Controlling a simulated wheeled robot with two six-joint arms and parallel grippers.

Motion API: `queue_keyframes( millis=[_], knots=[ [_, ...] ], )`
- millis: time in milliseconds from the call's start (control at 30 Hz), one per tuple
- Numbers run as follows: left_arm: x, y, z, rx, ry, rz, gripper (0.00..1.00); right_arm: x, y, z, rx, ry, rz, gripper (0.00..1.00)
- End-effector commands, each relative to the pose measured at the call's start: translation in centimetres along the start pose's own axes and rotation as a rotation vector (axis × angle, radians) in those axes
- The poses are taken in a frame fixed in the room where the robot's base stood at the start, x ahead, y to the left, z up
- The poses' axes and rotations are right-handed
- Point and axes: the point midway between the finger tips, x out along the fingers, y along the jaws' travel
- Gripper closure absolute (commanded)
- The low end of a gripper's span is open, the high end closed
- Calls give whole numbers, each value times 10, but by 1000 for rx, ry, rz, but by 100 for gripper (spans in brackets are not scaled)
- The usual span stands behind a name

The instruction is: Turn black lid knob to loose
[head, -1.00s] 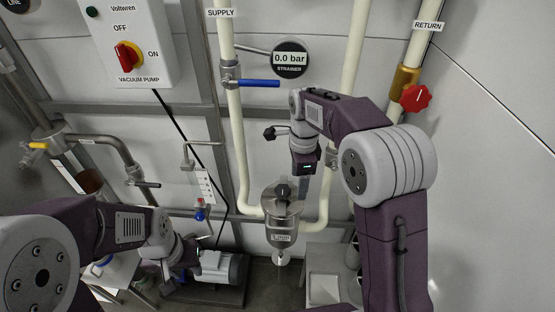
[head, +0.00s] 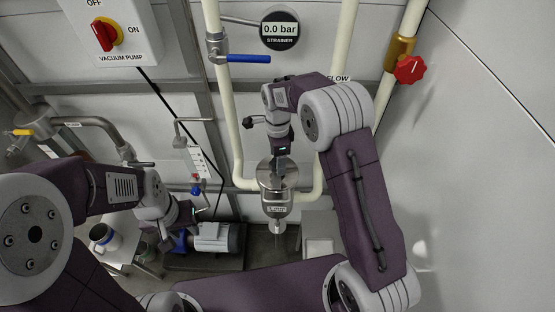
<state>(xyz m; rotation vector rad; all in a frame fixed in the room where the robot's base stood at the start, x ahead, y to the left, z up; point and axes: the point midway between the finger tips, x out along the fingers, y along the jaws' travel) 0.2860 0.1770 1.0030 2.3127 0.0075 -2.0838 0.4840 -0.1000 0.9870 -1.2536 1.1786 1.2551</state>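The metal strainer (head: 275,200) hangs between the two cream pipes, with a round steel lid (head: 264,173) on top. My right gripper (head: 281,165) points down over the middle of the lid. It covers the spot where the black knob sits, so the knob is hidden. I cannot tell whether the fingers touch the knob, or whether they are open or shut. My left gripper (head: 184,238) is low at the left, in front of the pump, away from the strainer. Its finger gap is too small and dark to judge.
A blue-handled valve (head: 248,59) and the strainer pressure display (head: 280,29) are on the wall above. A red knob (head: 410,69) is on the right pipe. The pump (head: 218,238) stands on the floor at the left. A black-handled fitting (head: 249,122) sits beside my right wrist.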

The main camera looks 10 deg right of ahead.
Motion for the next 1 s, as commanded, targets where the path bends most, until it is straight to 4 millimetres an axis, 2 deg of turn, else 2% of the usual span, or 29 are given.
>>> queue_keyframes(
  millis=[133, 367, 500, 600, 1000],
  knots=[
    [-1, 0, 0, 0, 0, 0, 64, 11, 0, 0, 0, 0, 0, 33],
    [-1, 0, 0, 0, 0, 0, 64, 12, 0, 0, 0, 0, -1, 33],
    [-1, 0, 0, 0, 0, 0, 64, 12, 0, 0, 0, 0, -1, 72],
    [-1, 0, 0, 0, 0, 0, 64, 11, 0, 0, 0, 0, -1, 95],
    [-8, 0, -1, 0, 0, 0, 64, 9, 0, 0, -97, 0, 0, 95]
  ],
)
